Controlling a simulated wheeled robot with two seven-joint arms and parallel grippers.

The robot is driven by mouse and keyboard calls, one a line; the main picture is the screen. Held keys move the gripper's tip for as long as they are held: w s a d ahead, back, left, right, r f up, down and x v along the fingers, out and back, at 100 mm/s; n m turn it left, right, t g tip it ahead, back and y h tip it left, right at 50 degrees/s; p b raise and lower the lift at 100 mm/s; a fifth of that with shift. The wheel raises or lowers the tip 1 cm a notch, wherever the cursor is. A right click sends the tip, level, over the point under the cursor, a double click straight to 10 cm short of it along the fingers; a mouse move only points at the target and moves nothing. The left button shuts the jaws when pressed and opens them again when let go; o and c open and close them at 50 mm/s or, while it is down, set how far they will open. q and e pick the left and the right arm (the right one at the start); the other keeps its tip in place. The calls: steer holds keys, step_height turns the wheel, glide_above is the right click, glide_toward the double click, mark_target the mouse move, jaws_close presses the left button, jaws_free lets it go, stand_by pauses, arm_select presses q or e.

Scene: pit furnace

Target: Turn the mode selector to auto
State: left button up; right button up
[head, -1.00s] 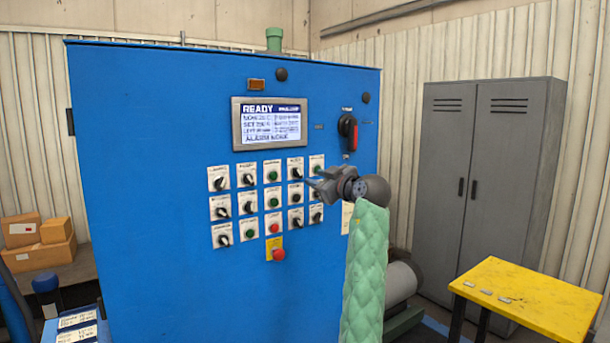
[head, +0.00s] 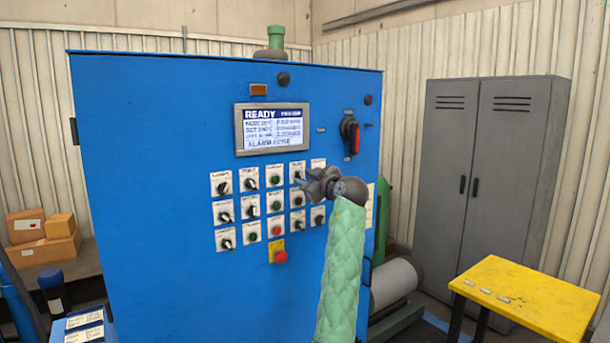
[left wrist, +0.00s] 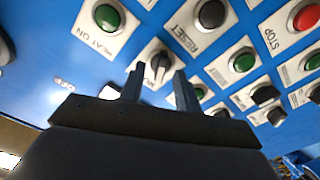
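The mode selector (left wrist: 160,62) is a black knob on a white plate in the left wrist view. Its label is mostly hidden behind my finger, and only a first letter like "M" shows. In the head view it seems to be the fourth knob (head: 297,176) in the top row of the blue panel. My left gripper (head: 303,180) is in front of it there. In the left wrist view its fingers (left wrist: 158,78) are apart, one on each side of the knob. I cannot tell whether they touch it. The knob's setting is unclear. My right gripper is out of view.
Other knobs and buttons surround it closely, including a green HEAT ON button (left wrist: 107,17) and a black RESET control (left wrist: 211,13). A red emergency button (head: 280,257) is below. The screen (head: 272,128) reads READY. A yellow table (head: 540,300) and grey locker (head: 485,180) stand right.

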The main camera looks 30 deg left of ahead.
arm_select(q)
steer(key=shift+w+a, duration=0.1)
steer(key=shift+a, duration=0.2)
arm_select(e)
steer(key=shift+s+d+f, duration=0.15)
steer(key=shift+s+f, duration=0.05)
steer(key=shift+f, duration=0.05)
arm_select(q)
jaws_close()
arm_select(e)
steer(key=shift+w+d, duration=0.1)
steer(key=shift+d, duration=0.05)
